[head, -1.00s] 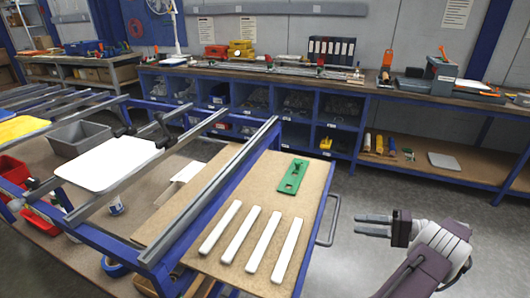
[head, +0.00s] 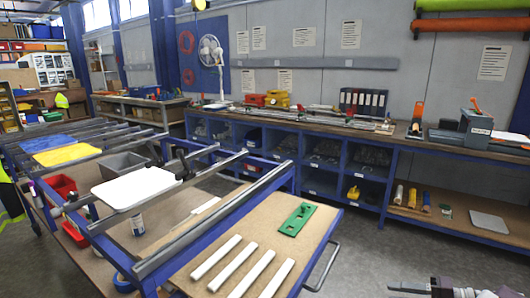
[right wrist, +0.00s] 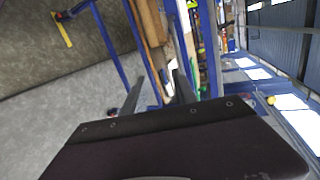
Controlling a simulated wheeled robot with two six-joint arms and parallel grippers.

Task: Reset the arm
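My right gripper (head: 408,288) shows at the bottom right of the head view, beside the work table and clear of it. Most of its arm is cut off by the lower edge. In the right wrist view the two dark fingers (right wrist: 157,80) stand apart with nothing between them, so it is open and empty. My left gripper and arm are not in the head view.
A wooden work table (head: 262,228) with a metal handle holds several white strips (head: 216,257) and a green plate (head: 297,219). A white panel (head: 137,188) rests on rails. A blue shelf bench (head: 340,153) stands behind. Grey floor (head: 400,255) is free on the right.

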